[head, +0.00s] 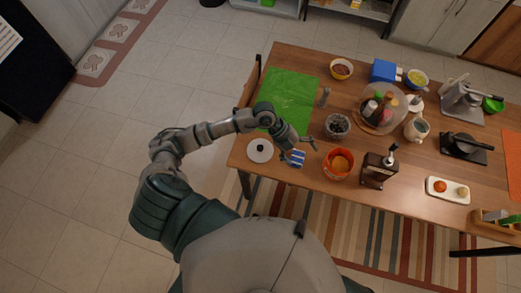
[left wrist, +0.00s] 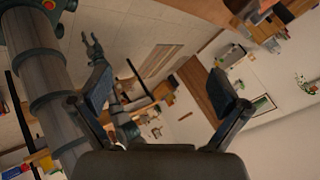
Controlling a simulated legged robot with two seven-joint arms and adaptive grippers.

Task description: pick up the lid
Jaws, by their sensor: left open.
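The lid (head: 260,150), a round white disc with a dark knob, lies near the table's front left corner, below the green mat in the head view. My left gripper (head: 302,147) is open and empty to the right of the lid, apart from it. In the left wrist view its two fingers (left wrist: 162,108) are spread with nothing between them. The lid does not show in that view. A small grey gripper (left wrist: 92,45), seemingly my right one, shows there at a distance; its opening is too small to judge. My right gripper is not in the head view.
A red pot (head: 338,164) with orange contents and a bowl of dark items (head: 338,125) stand to the right. The green mat (head: 287,88) looks clear.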

